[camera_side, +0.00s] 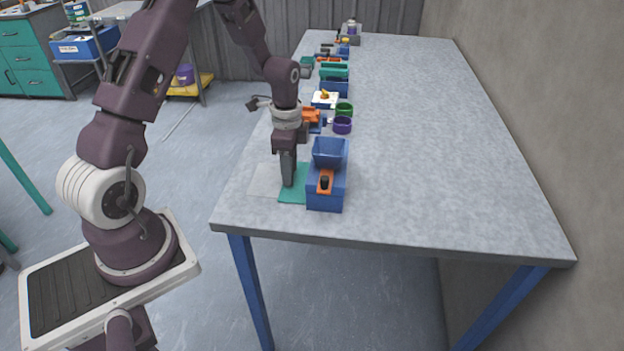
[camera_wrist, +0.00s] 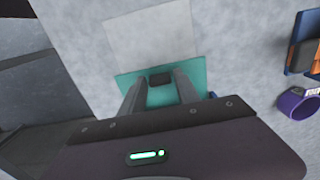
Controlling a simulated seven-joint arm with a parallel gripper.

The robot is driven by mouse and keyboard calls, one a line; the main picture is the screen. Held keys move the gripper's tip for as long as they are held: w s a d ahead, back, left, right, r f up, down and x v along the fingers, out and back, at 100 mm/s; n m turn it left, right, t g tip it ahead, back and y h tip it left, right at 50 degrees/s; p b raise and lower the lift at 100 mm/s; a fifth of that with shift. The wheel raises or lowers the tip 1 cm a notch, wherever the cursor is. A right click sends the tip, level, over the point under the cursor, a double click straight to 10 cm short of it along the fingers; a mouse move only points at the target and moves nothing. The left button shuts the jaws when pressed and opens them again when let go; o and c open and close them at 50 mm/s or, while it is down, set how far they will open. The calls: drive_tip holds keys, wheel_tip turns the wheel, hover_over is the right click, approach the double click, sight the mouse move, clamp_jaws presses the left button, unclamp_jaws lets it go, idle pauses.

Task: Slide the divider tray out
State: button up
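A flat teal plate (camera_side: 294,192), which I take to be the divider tray, lies at the left foot of a blue block (camera_side: 326,201). A blue open hopper (camera_side: 328,150) sits on the block. My gripper (camera_side: 288,184) points down over the plate. The block's inside is hidden.
A pale square (camera_side: 266,180) lies beside the teal plate, near the table's left edge. An orange piece with a dark knob (camera_side: 325,182) is on the block. Purple (camera_side: 342,125) and green (camera_side: 344,109) rings and several bins stand farther back. The table's right side is clear.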

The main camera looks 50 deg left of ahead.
clamp_jaws()
drive_tip(key=shift+s+a, duration=3.6)
drive_tip(key=shift+a, duration=0.05)
drive_tip(key=shift+c, duration=0.2)
unclamp_jaws()
drive_tip(key=shift+r, duration=0.1)
wheel_tip(320, 180, up, 7)
drive_tip(key=shift+r, duration=0.2)
drive_tip(key=shift+d+r, duration=0.1)
